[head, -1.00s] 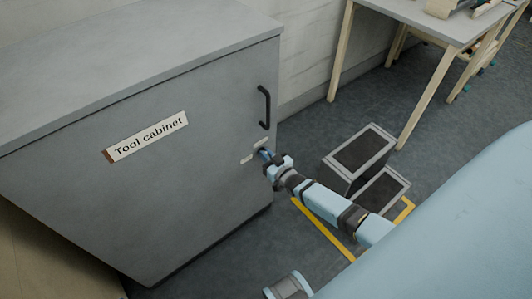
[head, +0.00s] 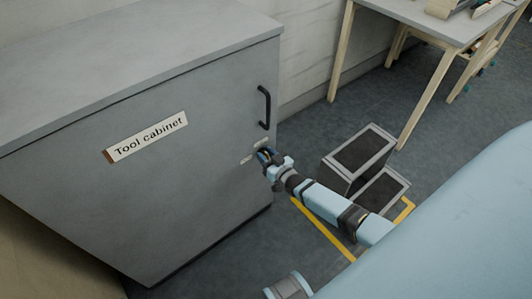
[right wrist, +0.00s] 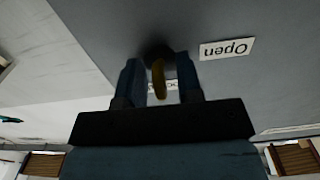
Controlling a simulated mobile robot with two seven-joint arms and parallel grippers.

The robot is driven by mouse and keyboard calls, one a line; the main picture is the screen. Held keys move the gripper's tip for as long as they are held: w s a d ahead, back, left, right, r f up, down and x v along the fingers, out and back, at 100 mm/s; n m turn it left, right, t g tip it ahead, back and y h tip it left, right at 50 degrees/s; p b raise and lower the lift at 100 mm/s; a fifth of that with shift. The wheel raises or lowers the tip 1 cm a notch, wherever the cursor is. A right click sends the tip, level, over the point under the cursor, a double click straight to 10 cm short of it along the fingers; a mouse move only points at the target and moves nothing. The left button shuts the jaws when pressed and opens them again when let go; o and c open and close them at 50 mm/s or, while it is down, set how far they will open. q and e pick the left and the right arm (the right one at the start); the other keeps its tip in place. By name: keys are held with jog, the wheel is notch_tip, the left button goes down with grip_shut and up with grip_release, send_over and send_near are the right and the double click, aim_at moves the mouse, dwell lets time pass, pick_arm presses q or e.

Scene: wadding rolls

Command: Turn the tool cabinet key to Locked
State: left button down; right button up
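The grey tool cabinet (head: 200,190) stands at the left of the head view, its door shut, with a name sign (head: 146,137) and a dark handle (head: 264,107). My right gripper (head: 265,153) is at the lock below the handle. In the right wrist view, its two fingers (right wrist: 159,78) stand apart on either side of the brass key (right wrist: 158,80), with gaps beside it. The key's bow lies over a small label, largely hidden, whose text I cannot read. The "Open" label (right wrist: 227,48) shows upside down to the right.
A step stool (head: 362,155) stands on the floor right of my forearm, within yellow floor marking (head: 325,230). A table (head: 425,20) with wooden legs stands at the back right.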

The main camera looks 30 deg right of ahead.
pick_arm(q)
jog(key=shift+s+a+p, duration=0.15)
jog(key=shift+a+p, duration=0.1)
jog(key=shift+p, duration=1)
pick_arm(e)
jog(key=s+d, duration=0.1)
jog(key=s, duration=1.2)
jog(key=shift+s, duration=0.35)
pick_arm(q)
jog(key=shift+r, duration=0.15)
